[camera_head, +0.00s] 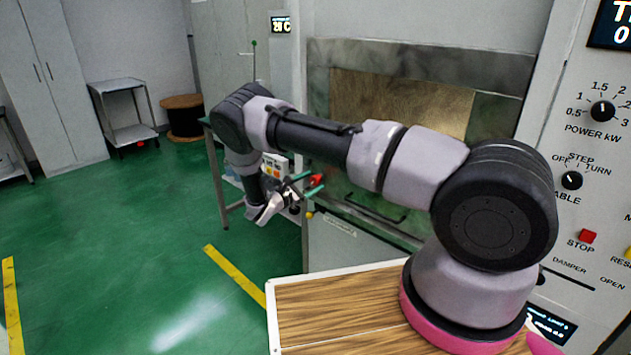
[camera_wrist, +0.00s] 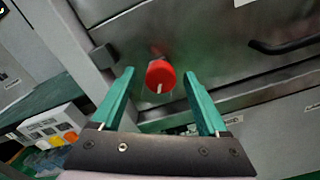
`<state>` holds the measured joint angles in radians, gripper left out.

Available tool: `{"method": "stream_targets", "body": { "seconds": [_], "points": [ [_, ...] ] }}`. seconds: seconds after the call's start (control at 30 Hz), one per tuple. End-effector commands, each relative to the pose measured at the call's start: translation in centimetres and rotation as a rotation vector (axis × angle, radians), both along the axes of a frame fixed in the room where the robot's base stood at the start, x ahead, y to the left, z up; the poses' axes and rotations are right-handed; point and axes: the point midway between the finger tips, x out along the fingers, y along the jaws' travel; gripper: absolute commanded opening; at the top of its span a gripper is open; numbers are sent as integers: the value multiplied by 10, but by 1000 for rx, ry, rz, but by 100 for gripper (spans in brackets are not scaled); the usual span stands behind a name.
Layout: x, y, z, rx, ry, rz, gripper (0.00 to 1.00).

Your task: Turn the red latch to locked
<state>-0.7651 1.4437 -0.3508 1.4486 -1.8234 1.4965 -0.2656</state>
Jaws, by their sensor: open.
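The red latch (camera_wrist: 160,74) is a round red knob with a pale mark on its face, mounted on the metal door panel. It lies between and just beyond the green fingertips of my gripper (camera_wrist: 158,82) in the wrist view. The fingers stand open on either side of it and appear apart from it. In the head view my gripper (camera_head: 300,188) is at the left edge of the oven door, by the red latch (camera_head: 317,180). Whether the mark means locked or unlocked, I cannot tell.
A dark block (camera_wrist: 103,56) sits on the frame left of the latch. A black door handle (camera_wrist: 284,44) is at the right. A white box with coloured buttons (camera_wrist: 55,128) stands on a side table. The control panel (camera_head: 560,130) is at the far right.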

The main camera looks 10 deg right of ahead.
Motion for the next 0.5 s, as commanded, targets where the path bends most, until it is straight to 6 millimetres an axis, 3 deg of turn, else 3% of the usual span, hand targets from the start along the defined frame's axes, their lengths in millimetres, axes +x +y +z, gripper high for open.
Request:
{"method": "stream_targets", "body": {
  "seconds": [0.2,0.5],
  "points": [
    [12,-16,0,0,0,-1,77],
    [13,-18,0,1,-1,0,77]
  ]
}}
